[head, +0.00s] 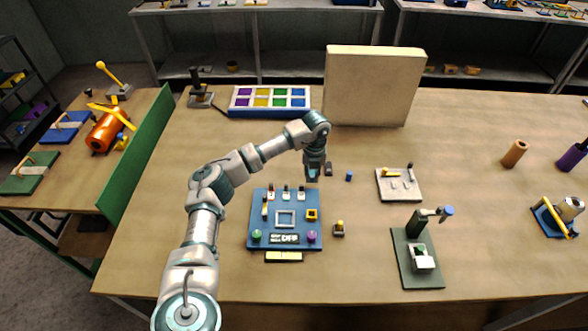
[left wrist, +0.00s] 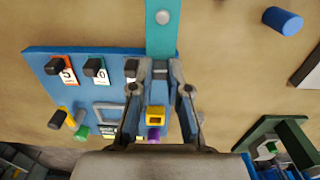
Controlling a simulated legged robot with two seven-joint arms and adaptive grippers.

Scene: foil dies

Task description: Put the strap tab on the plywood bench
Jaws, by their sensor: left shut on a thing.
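My left gripper (head: 313,168) is over the plywood bench (head: 360,260), just behind the blue panel's back right corner. In the left wrist view, its fingers (left wrist: 161,68) are closed on the end of a flat teal strip with a round grey stud, which I take for the strap tab (left wrist: 161,30). The strip runs from the fingertips to the top edge of that view. In the head view it is small and mostly hidden by the gripper. I cannot tell whether it touches the bench. My right gripper is not in view.
The blue panel (head: 257,216) with switches and knobs lies close to the gripper. A small blue cylinder (head: 349,177) stands to its right. A large beige block (head: 372,86) and a tray of coloured squares (head: 270,111) stand behind.

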